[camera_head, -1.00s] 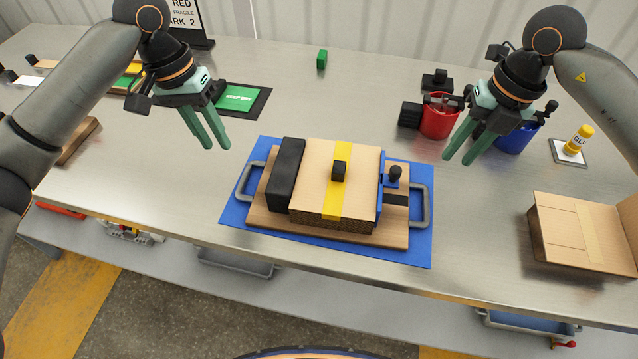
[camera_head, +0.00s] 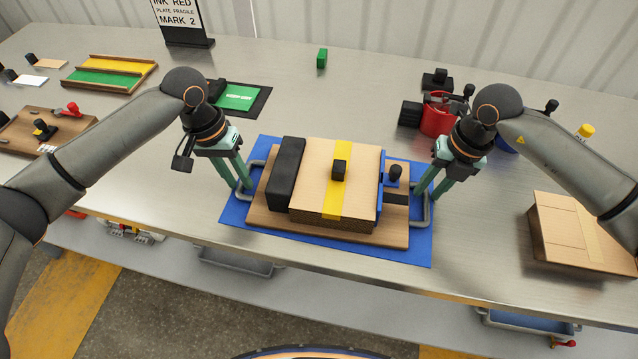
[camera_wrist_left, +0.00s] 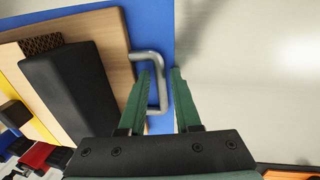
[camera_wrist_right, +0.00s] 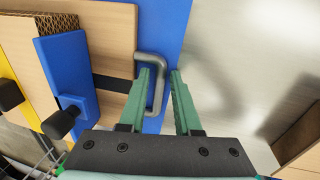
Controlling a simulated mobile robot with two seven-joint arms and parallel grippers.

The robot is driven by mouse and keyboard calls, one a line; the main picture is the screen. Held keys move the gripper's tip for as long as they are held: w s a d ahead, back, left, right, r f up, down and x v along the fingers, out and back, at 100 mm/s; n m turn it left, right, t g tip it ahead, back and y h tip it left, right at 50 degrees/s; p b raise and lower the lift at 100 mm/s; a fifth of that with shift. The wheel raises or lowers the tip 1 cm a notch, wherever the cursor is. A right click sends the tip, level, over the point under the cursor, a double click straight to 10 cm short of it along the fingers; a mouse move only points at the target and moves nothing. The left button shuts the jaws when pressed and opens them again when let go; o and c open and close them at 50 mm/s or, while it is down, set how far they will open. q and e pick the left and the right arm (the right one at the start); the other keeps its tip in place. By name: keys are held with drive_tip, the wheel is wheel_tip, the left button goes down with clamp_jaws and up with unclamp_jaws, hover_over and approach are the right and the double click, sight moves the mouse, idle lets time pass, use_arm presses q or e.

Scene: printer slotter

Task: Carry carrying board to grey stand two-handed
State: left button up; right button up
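The carrying board (camera_head: 397,234) is a wooden board with a grey handle at each end, lying on a blue mat (camera_head: 424,252). It carries a black block (camera_head: 286,175), a brown slab with a yellow stripe (camera_head: 308,185) and a blue plate with a black knob (camera_head: 394,174). My left gripper (camera_head: 244,188) is open, its fingers on either side of the left handle (camera_wrist_left: 162,92). My right gripper (camera_head: 426,194) is open, its fingers on either side of the right handle (camera_wrist_right: 158,92). I cannot make out a grey stand.
A red cup (camera_head: 436,118) stands behind my right gripper. A cardboard box (camera_head: 578,232) stands at the right front. A black tray with a green card (camera_head: 238,97) lies behind my left gripper. A wooden board with knobs (camera_head: 70,128) is at left. The back middle table is mostly clear.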

use_arm(q)
clamp_jaws()
use_arm(e)
clamp_jaws()
